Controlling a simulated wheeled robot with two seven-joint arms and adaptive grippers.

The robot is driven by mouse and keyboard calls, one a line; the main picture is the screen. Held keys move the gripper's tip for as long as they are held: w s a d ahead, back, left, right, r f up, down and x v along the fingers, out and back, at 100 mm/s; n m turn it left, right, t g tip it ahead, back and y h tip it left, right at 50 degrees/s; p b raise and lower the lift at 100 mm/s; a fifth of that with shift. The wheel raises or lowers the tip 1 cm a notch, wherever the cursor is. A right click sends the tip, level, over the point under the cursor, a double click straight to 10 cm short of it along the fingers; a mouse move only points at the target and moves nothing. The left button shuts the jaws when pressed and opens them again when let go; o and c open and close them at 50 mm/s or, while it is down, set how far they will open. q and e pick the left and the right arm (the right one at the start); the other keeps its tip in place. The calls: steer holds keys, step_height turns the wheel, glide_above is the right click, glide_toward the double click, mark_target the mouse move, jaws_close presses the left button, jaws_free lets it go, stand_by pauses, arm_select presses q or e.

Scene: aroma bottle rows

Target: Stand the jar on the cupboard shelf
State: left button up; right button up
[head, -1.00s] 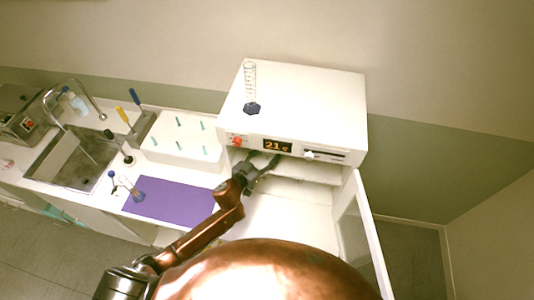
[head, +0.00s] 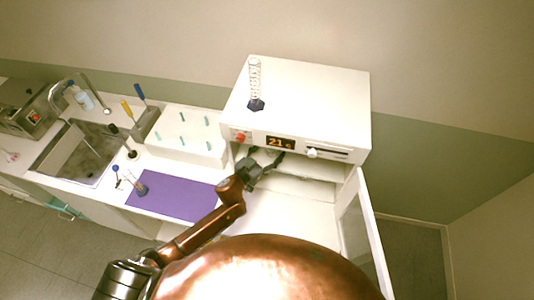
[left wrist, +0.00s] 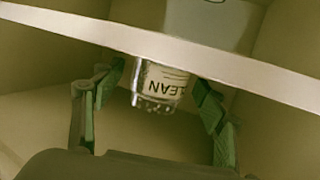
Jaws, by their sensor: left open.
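A small clear jar with a pale label reading "LEAN" upside down (left wrist: 162,82) shows in the left wrist view, between the fingertips of my left gripper (left wrist: 160,88). The fingers are spread, with a gap on each side of the jar. In the head view my left gripper (head: 268,163) reaches into the front opening of the white cupboard (head: 315,103), under its display panel. I cannot make out the jar in the head view. A pale shelf edge (left wrist: 60,22) crosses the left wrist view and meets the jar's end. My right gripper is not in view.
The cupboard door (head: 362,225) stands open at the right. A glass cylinder (head: 256,82) stands on the cupboard top. A purple mat (head: 175,199), a peg rack (head: 183,135) and a sink (head: 75,155) lie to the left. A pale translucent thing (left wrist: 208,14) shows beyond the shelf edge.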

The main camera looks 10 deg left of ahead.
arm_select(q)
steer(key=b+v, duration=0.1)
steer(key=v, duration=1.1)
steer(key=shift+b, duration=0.3)
